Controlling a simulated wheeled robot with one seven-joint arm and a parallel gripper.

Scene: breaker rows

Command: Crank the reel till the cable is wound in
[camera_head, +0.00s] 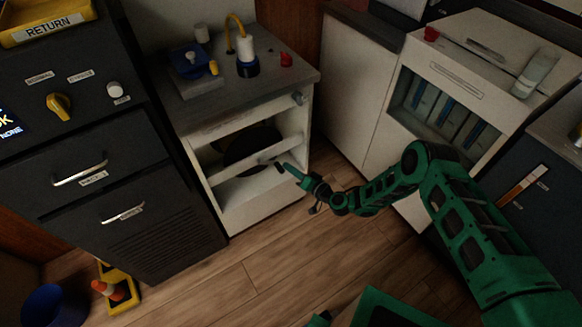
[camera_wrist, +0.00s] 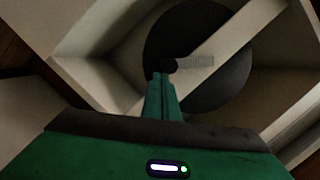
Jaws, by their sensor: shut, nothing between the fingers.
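The reel is a dark round disc (camera_head: 250,146) inside the open front of the white cabinet, behind a pale slanting bar. It fills the upper middle of the wrist view (camera_wrist: 225,85), where the bar crosses it. A small dark round knob (camera_wrist: 169,65) and a short grey ribbed piece (camera_wrist: 198,61) show in front of the disc; I cannot tell which is the crank handle. My gripper (camera_head: 281,167) is shut and empty at the cabinet front. In the wrist view its fingertips (camera_wrist: 161,77) appear just below the knob; contact is unclear. I cannot make out the cable.
The white cabinet (camera_head: 272,188) carries small items on top, including a yellow hooked pipe (camera_head: 236,25). A dark drawer unit (camera_head: 150,225) stands left, and a white shelf unit (camera_head: 450,95) right. A yellow stand with an orange cone (camera_head: 113,290) is on the floor. The middle floor is clear.

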